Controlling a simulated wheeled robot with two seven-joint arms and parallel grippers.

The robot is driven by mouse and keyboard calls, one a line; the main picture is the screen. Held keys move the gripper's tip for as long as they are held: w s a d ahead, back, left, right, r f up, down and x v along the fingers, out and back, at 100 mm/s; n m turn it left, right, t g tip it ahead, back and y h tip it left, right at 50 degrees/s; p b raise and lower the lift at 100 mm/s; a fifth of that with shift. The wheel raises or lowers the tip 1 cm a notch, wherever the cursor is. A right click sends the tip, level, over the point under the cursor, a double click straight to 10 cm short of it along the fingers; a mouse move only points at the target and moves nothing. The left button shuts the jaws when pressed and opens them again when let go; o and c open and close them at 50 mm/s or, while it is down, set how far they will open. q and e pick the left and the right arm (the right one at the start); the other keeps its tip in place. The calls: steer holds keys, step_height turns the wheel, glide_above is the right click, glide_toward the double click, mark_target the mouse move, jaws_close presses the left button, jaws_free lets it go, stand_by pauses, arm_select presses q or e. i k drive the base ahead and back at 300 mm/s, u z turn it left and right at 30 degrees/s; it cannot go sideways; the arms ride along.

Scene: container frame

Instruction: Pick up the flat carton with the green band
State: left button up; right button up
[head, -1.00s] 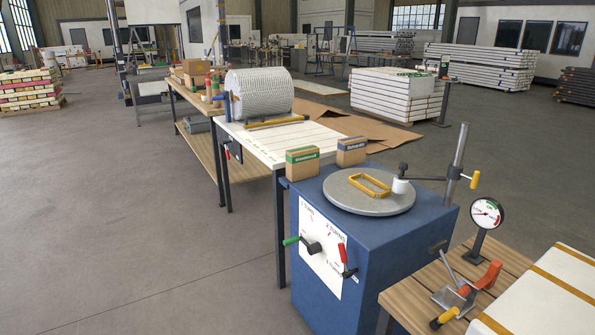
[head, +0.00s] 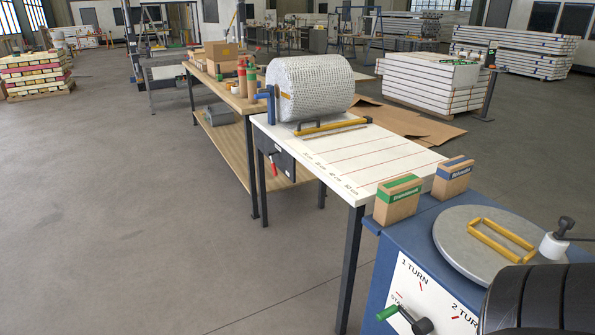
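Nothing touches the green-banded carton. A dark rounded shape at the bottom right looks like part of my own arm and covers some of the machine's front. Neither of my grippers shows.
The blue machine (head: 378,262) carries a round grey turntable (head: 455,235) with a yellow frame (head: 489,250) on it. The white table (head: 345,165) holds a bubble-wrap roll (head: 318,86). A wooden bench (head: 232,103) stands behind. The floor at left is clear.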

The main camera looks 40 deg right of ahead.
mark_target(397, 198)
steer(key=z, duration=0.3)
steer(key=i, duration=1.45)
steer(key=z, duration=0.9)
